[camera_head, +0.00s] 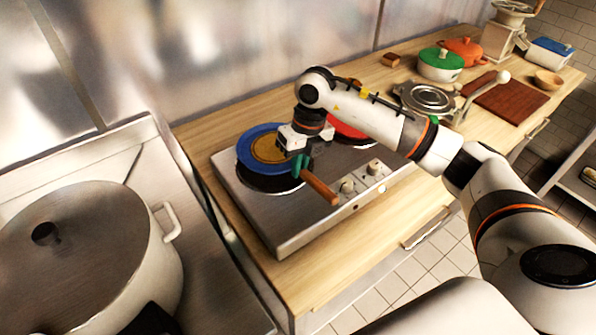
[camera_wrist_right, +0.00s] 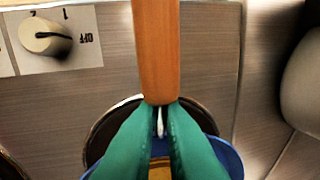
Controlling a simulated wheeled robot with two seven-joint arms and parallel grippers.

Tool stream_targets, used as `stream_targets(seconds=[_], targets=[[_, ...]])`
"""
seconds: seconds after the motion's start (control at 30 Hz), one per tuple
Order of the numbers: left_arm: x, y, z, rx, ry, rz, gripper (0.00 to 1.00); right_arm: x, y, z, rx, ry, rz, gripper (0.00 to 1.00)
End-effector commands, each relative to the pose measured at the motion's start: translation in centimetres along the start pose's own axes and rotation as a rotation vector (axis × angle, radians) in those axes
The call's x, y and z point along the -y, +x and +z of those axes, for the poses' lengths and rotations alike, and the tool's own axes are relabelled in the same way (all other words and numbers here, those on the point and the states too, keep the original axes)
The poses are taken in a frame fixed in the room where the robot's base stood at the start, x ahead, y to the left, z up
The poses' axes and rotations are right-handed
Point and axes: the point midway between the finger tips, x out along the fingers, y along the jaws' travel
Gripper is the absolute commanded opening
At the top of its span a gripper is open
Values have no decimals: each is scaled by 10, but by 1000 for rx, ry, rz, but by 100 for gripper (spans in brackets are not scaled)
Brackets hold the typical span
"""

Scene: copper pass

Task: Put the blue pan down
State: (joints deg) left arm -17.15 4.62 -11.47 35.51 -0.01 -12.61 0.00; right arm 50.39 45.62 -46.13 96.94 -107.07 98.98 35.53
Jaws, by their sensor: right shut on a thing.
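The blue pan (camera_head: 243,153) is at the left side of the steel hob (camera_head: 290,225), with something yellow-brown inside it. The dark left burner (camera_head: 270,186) shows below its near edge, so the pan looks offset from it or slightly raised; I cannot tell if it touches. My right gripper (camera_head: 301,166) is shut on the pan's brown handle (camera_head: 321,188). In the right wrist view its teal fingers (camera_wrist_right: 160,138) pinch the handle (camera_wrist_right: 156,50) near the pan, and part of the blue rim (camera_wrist_right: 228,156) shows behind them. My left gripper is out of view.
A red pan (camera_head: 345,129) sits on the hob's right side, partly behind my arm. A large lidded pot (camera_head: 150,255) stands at left. A green-lidded pot (camera_head: 440,68), an orange pot (camera_head: 466,48) and a brown board (camera_head: 508,97) are farther right on the wooden counter.

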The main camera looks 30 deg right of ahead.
Motion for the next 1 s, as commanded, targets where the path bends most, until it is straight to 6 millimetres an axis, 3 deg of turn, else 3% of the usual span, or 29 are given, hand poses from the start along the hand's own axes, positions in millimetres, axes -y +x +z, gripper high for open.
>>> stream_targets(seconds=[0.27, 0.57, 0.6, 0.73, 1.0], targets=[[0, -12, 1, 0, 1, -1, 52, -6, 32, 1, 1, 0, 0, 0], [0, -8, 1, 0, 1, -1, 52, -6, 36, 0, -1, -2, 0, 0], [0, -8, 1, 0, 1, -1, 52, -7, 38, 1, 1, -1, 1, 10], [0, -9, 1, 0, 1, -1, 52, -7, 36, 1, 1, -1, 1, 30], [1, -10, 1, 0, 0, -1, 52, -6, 36, 1, 1, -1, 1, 30]])
